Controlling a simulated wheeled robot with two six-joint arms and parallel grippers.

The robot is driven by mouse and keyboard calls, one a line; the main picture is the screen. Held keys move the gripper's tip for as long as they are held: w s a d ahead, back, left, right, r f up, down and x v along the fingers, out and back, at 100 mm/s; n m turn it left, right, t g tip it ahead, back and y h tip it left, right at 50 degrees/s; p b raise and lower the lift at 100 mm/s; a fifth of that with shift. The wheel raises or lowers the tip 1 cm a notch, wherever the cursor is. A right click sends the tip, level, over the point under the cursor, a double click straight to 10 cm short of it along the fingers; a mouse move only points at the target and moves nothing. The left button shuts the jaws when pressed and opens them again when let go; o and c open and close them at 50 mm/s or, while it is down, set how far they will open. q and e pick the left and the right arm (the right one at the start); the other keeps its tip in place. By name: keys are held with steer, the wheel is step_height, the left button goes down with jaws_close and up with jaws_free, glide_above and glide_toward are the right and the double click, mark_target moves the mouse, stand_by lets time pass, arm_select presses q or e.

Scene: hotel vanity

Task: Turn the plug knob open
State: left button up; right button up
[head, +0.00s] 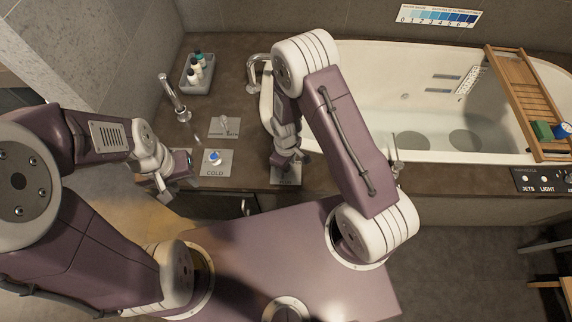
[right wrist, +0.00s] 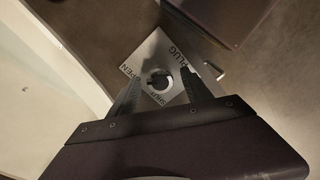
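The plug knob (right wrist: 159,81) is a round dark knob with a pale ring, on a square metal plate (right wrist: 146,54) marked PLUG, OPEN and SHUT. My right gripper (right wrist: 160,78) is open, with one finger on each side of the knob; I cannot tell if they touch it. In the head view my right gripper (head: 285,166) points down over this plate (head: 287,181) and hides the knob. The plate's label is too small to read there. My left gripper (head: 167,184) is open and empty at the counter's left front edge, away from the knob.
The COLD plate with its blue-topped knob (head: 215,158) and the shower/bath plate (head: 223,127) lie left of my right gripper. A faucet (head: 172,97) and a toiletries tray (head: 200,74) stand behind. The bathtub (head: 420,75) carries a wooden rack (head: 522,90).

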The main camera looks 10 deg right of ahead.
step_height(320, 180, up, 9)
steer(key=p, duration=0.2)
stand_by(0.5)
steer(key=w+d+r+m+t+p, duration=0.1)
steer(key=w+d+r+p, duration=0.15)
steer(key=r, duration=0.55)
steer(key=w+d+r+m+t+p, duration=0.1)
steer(key=r+p, duration=0.3)
steer(key=r, duration=0.4)
steer(key=s+d+r+m+p, duration=0.3)
steer(key=s+d+r, duration=0.1)
steer(key=s+r, duration=0.25)
steer(key=s+m, duration=0.2)
steer(key=s, duration=0.1)
steer(key=s+m, duration=0.1)
steer(key=m, duration=0.1)
steer(key=shift+s+f+g, duration=0.3)
steer(key=shift+s+g, duration=0.05)
steer(key=shift+g, duration=0.05)
steer(key=shift+s+a, duration=0.1)
steer(key=shift+s, duration=0.05)
